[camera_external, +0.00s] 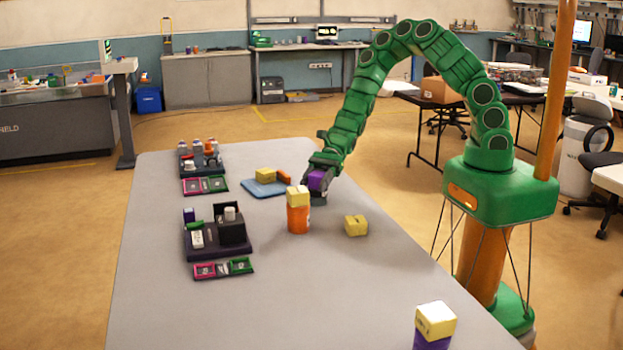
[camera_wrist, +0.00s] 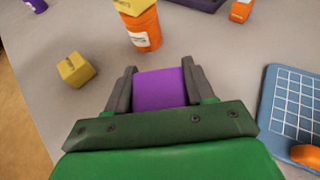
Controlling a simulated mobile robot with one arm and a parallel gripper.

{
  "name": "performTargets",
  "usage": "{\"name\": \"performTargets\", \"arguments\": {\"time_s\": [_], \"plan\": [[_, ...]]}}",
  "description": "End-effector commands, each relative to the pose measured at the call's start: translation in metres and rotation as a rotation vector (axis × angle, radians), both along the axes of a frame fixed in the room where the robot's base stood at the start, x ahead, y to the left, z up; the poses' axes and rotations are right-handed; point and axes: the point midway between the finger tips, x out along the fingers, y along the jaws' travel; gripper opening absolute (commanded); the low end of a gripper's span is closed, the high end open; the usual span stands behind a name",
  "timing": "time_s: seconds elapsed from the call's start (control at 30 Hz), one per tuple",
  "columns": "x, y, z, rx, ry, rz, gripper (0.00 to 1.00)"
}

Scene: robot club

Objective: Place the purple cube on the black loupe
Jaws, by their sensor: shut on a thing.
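The purple cube (camera_external: 319,179) is between the two dark fingers of my gripper (camera_external: 316,190), above the table's far right part. In the wrist view the purple cube (camera_wrist: 160,89) fills the space between the fingertips (camera_wrist: 158,84), and my gripper is shut on it. I cannot clearly pick out the black loupe in either view. A dark tray (camera_external: 225,252) holding a black block (camera_external: 232,230) and small pieces stands at the left of the table, but I cannot tell whether the block is the loupe.
An orange bottle (camera_external: 298,217) with a yellow cube (camera_external: 298,196) on top stands near my gripper. Another yellow cube (camera_external: 356,225) lies right of it. A blue gridded mat (camera_external: 258,190) lies behind. A purple bottle (camera_external: 432,342) stands at the front right. The table's front middle is clear.

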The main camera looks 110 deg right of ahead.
Motion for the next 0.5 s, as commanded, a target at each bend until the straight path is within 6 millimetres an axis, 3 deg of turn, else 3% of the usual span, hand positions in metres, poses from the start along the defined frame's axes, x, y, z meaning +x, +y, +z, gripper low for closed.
{"name": "performTargets", "arguments": {"time_s": [0.3, 0.33, 0.47, 0.5], "plan": [[0.0001, 0.0000, -0.0029, -0.001, -0.001, 0.000, 0.21], [0.0001, 0.0000, -0.0024, -0.001, -0.001, 0.000, 0.58], [0.0001, -0.0002, -0.0022, -0.001, -0.001, 0.000, 0.78], [0.0001, -0.0002, -0.0022, -0.001, -0.001, 0.000, 0.79]]}}
